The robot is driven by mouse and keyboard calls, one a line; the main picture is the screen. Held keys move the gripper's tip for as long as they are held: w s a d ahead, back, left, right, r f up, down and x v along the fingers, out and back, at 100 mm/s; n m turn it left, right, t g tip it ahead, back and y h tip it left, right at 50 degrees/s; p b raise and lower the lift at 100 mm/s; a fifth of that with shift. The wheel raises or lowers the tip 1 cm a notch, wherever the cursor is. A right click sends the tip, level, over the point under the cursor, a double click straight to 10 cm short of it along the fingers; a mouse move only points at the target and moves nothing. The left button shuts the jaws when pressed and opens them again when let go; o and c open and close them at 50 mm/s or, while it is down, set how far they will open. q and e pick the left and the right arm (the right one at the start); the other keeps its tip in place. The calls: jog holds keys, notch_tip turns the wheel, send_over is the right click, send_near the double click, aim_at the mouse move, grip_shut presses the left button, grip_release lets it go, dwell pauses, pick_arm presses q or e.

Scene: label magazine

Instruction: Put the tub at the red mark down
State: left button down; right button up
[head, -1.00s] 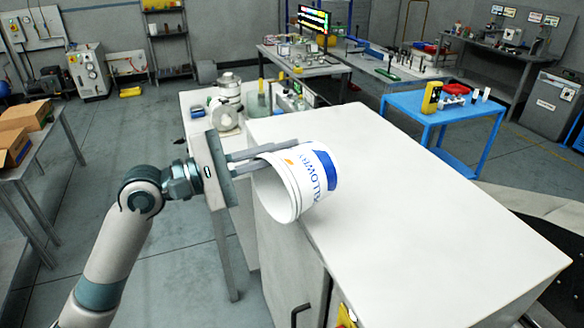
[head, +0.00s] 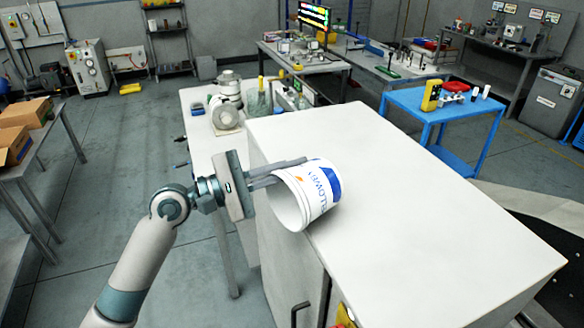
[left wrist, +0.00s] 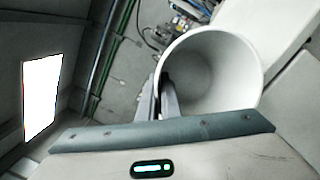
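The tub (head: 322,188) is white with blue lettering and a blue patch. It is tipped on its side, its open mouth facing my left gripper (head: 292,169). My left gripper is shut on the tub's wall near the rim, one finger outside and one going into the mouth. In the left wrist view the tub's empty inside (left wrist: 215,75) faces the camera, with the fingers (left wrist: 163,88) at its left rim. The tub is at the left edge of the white cabinet top (head: 430,220); I cannot tell whether it touches. No red mark shows. My right gripper is out of view.
The cabinet top is otherwise bare. Behind it on the left stands a bench (head: 193,104) with bottles and a jar. A blue cart (head: 425,112) with a yellow device stands behind on the right. Cardboard boxes (head: 14,143) sit on a table at far left.

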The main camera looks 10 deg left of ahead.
pick_arm(q)
jog(key=shift+f, duration=0.4)
jog(key=shift+f, duration=0.35)
jog(key=c, duration=2)
grip_release()
